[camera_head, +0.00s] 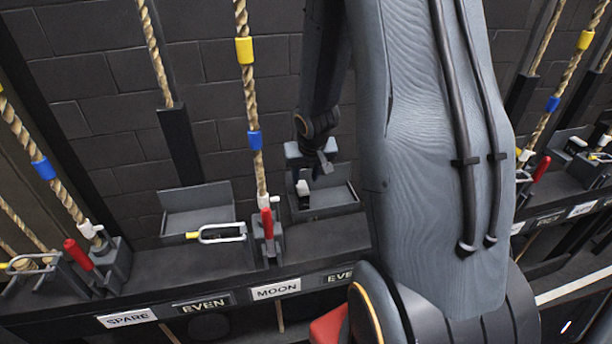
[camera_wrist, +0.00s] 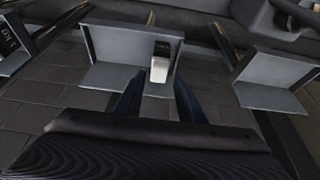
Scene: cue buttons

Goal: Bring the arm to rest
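My gripper (camera_head: 314,164) hangs in front of the dark brick wall, over a grey bracket-like holder (camera_head: 335,197) on the rail. In the wrist view, the two dark fingers of my gripper (camera_wrist: 156,92) stand apart with a gap between them. A small white block with a dark top (camera_wrist: 159,68) shows beyond the gap, against the grey holder (camera_wrist: 118,77). The white block also shows just below my gripper in the head view (camera_head: 303,188). I see nothing held. Whether a finger touches the block cannot be told. My arm hides part of the rail.
Ropes with yellow and blue bands (camera_head: 251,100) rise from the rail. A red-handled lever (camera_head: 267,223) stands left of my gripper, another (camera_head: 78,254) at far left. Another grey holder (camera_head: 197,208) has a metal loop. Labels include MOON (camera_head: 276,289) and SPARE (camera_head: 127,318).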

